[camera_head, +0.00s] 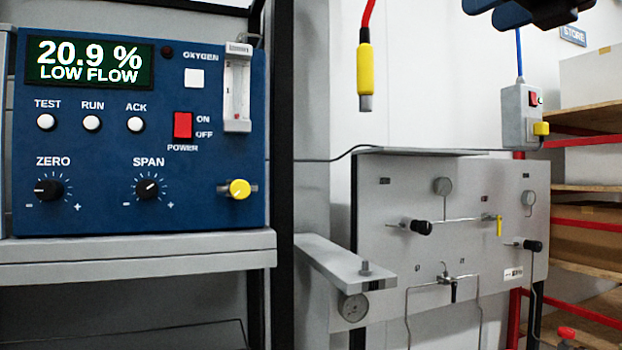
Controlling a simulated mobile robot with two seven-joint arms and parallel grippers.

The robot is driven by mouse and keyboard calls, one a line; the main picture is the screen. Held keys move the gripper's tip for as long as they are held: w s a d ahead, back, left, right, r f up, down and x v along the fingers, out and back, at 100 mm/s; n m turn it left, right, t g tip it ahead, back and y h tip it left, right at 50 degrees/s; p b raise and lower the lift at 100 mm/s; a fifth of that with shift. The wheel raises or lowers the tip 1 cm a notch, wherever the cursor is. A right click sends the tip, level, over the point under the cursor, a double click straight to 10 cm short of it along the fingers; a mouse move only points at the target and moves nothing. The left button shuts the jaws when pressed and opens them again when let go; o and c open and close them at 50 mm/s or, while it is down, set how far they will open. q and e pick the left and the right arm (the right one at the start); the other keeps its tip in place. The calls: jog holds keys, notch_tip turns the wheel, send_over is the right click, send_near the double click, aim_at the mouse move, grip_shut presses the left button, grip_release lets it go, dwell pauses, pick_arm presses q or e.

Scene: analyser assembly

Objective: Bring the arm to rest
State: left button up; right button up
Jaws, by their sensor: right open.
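My right gripper (530,12) shows only in part at the top right edge, dark blue and black, with its upper part cut off by the frame. It is open, and I see nothing held in it. It hangs in front of the pale wall, above a grey switch box (522,115) in the picture. My left gripper is not in view.
A blue oxygen analyser (140,190) stands on a grey shelf (140,262) at left, its display reading 20.9 % LOW FLOW. A yellow connector (365,70) hangs from a red hose. A grey valve panel (385,220) stands at centre right. Shelving with boxes (590,80) is far right.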

jog(key=s+a+r+n+g+y, duration=0.2)
jog(key=s+a+n+g+y, duration=0.65)
jog(key=g+y, duration=0.35)
jog(key=w+d+f+m+t+y, duration=0.1)
jog(key=w+d+f+m+t, duration=0.1)
jog(key=w+f+m+t, duration=0.65)
jog(key=w+d+f+m+t, duration=0.3)
jog(key=w+f+m+t, duration=0.2)
jog(key=w+f+m, duration=0.5)
jog(key=w+d+f+m+t+h, duration=0.2)
jog(key=f+m+h, duration=0.7)
jog(key=f, duration=0.6)
jog(key=w+d+f+m+t+h, duration=0.3)
jog(key=f+m+h, duration=0.4)
jog(key=f+m, duration=0.6)
jog(key=s+d+f+m+g+h, duration=0.1)
jog(key=s+f+m+g+h, duration=0.3)
jog(key=f, duration=1.1)
jog(key=s+d+f+m+g, duration=0.15)
jog(key=s+f, duration=0.55)
jog(key=f, duration=0.7)
jog(key=s+f+m+g+h, duration=0.2)
jog(key=s+f+g, duration=0.3)
jog(key=s+f, duration=1.2)
jog(key=s+m, duration=0.1)
jog(key=s, duration=0.2)
jog(key=shift+d+f, duration=0.35)
